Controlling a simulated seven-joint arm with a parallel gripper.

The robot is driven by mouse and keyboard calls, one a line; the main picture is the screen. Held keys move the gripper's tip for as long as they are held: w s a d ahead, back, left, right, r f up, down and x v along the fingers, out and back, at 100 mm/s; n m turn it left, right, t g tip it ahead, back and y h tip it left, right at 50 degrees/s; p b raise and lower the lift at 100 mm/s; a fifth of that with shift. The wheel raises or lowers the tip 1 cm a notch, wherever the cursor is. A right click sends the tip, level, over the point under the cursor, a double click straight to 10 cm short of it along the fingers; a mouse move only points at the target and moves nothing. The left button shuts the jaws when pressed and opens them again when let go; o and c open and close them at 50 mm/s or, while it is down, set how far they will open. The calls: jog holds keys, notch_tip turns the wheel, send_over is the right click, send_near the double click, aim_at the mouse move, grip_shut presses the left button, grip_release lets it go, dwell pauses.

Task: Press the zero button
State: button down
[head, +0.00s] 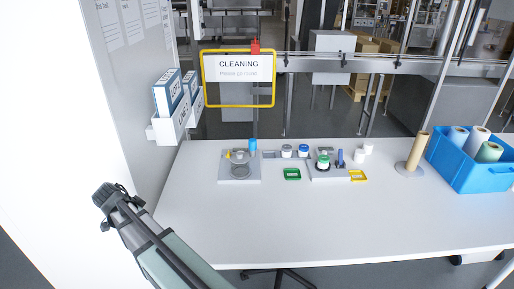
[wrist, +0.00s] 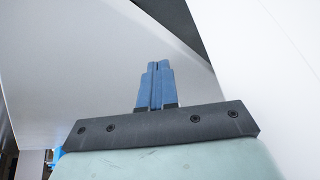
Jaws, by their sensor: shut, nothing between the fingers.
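No zero button can be made out in either view. A grey scale-like device (head: 239,180) stands on the left part of the table in the head view, with a round glass-like dish (head: 239,167) on it. Any buttons on it are too small to tell. My gripper (wrist: 158,66) shows in the wrist view with its two blue fingers together and nothing between them. It points at blank pale surfaces, away from any device I can recognise. In the head view my arm rises at the lower left, left of the table and well apart from the device.
A second grey tray (head: 330,174) holds a green-lidded jar (head: 323,161). Blue-lidded and white jars stand nearby. A green frame (head: 292,174) and a yellow one (head: 358,176) lie flat. A blue crate (head: 465,170) of rolls stands right. The table's front is clear.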

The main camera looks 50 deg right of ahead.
jog(key=s+d+r+m+y, duration=0.1)
jog(key=s+d+r+m, duration=0.1)
jog(key=d, duration=0.6)
jog(key=s+d+r+m+y, duration=0.1)
jog(key=s+d, duration=0.1)
jog(key=d, duration=0.7)
jog(key=s+d+r+m+y, duration=0.1)
jog(key=s+d+r+m, duration=0.1)
jog(key=d, duration=0.6)
notch_tip(320, 180, up, 6)
jog(key=n+t+y, duration=0.5)
jog(key=n+t, duration=0.2)
jog(key=n, duration=0.9)
send_over(324, 153)
jog(key=d, duration=0.2)
jog(key=shift+s+a+r, duration=0.1)
jog(key=shift+s+a, duration=0.05)
jog(key=shift+f, duration=4.45)
